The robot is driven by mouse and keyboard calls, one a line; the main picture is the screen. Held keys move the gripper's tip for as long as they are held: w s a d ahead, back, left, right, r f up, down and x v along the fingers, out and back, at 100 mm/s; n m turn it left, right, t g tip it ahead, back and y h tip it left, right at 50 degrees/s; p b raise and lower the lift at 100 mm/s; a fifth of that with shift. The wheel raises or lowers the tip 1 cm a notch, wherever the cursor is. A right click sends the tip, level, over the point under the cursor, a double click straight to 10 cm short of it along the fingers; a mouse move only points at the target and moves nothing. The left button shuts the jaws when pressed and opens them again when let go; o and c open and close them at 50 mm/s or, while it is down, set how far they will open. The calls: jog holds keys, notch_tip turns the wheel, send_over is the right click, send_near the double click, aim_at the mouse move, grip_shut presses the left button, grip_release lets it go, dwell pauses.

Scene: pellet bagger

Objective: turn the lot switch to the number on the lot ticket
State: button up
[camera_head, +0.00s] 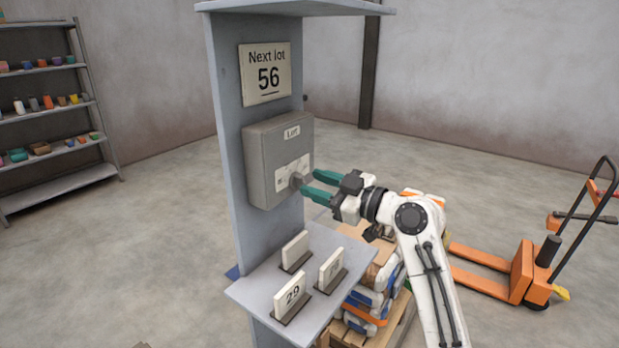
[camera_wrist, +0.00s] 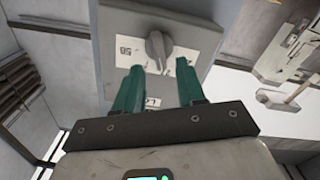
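The lot ticket (camera_head: 268,76) on the grey upright panel reads "Next lot 56". Below it is a grey box (camera_head: 262,168) labelled "Lot", with the lot switch knob (camera_head: 296,181) on a white dial plate. In the wrist view the grey knob (camera_wrist: 156,47) is seen close up. My gripper (camera_head: 308,181) has two green fingers, spread apart. In the wrist view the fingertips (camera_wrist: 160,65) are just short of the knob, one to each side, with nothing held between them.
A shelf below the box holds several cards in stands, one reading 29 (camera_head: 290,294). Stacked sacks (camera_head: 372,298) on a pallet lie beside and below my arm. An orange pallet jack (camera_head: 522,270) stands at right. A shelving rack (camera_head: 60,185) stands at far left. Floor between is clear.

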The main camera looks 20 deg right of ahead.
aim_at(299, 182)
jog(key=shift+x, duration=1.25)
jog(key=shift+c, duration=0.3)
grip_shut()
